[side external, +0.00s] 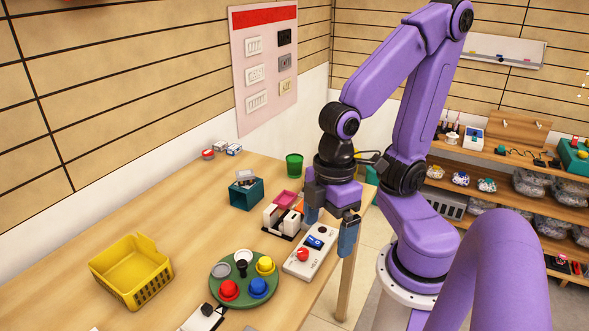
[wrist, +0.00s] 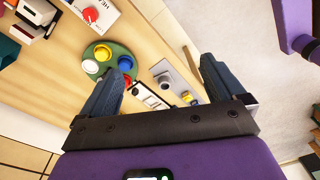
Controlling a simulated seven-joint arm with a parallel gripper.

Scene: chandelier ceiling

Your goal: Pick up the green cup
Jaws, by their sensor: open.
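The green cup (side external: 294,164) stands upright at the back of the wooden table in the side external view, left of my arm's wrist. My gripper (side external: 330,228) is above the table's right edge, nearer the camera than the cup, pointing down. In the wrist view my gripper (wrist: 163,80) shows its two dark fingers spread wide with nothing held between them. I cannot make out the green cup in the wrist view.
A white box with a red knob (side external: 310,251) lies below my gripper. A green round tray (side external: 219,288) with coloured pieces and a yellow basket (side external: 132,270) are farther left. A teal box (side external: 246,196) sits left of the cup. The table's middle left is clear.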

